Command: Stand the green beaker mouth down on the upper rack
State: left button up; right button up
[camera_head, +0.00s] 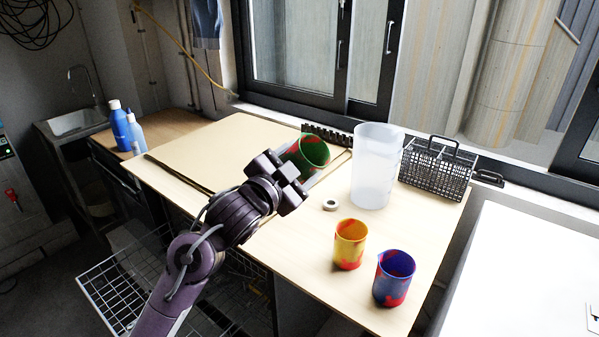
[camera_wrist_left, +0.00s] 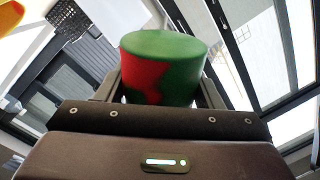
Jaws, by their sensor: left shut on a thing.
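The green beaker (camera_head: 312,150), marbled with red, is in my left gripper (camera_head: 298,166), raised over the far part of the wooden table. It is tilted, and its open mouth shows in the head view. In the left wrist view the green beaker (camera_wrist_left: 165,45) sits between the two fingers, with a flat closed green end uppermost. A white wire rack (camera_head: 103,287) stands out low at the left, below the table's front edge. My left arm partly covers the rack area, and I cannot clearly tell its levels apart. My right gripper is not in view.
On the table (camera_head: 300,255) stand a yellow-red beaker (camera_head: 350,246), a blue-red beaker (camera_head: 394,279), a tall translucent jug (camera_head: 373,170), a small white ring (camera_head: 330,204) and a black wire basket (camera_head: 436,170). Blue bottles (camera_head: 120,128) stand at the far left. The rack's visible part looks empty.

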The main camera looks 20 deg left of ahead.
pick_arm(q)
jog(key=shift+m, duration=0.4)
jog(key=shift+d+r, duration=0.1)
jog(key=m+b, duration=0.1)
jog(key=m, duration=0.1)
jog(key=m+b, duration=0.3)
jog(key=m, duration=0.1)
jog(key=shift+f+m, duration=0.3)
jog(key=shift+m, duration=0.1)
jog(key=shift+m+b, duration=0.5)
jog(key=shift+m, duration=0.3)
jog(key=shift+r+m, duration=0.2)
jog(key=shift+m, duration=0.1)
jog(key=shift+r, duration=0.1)
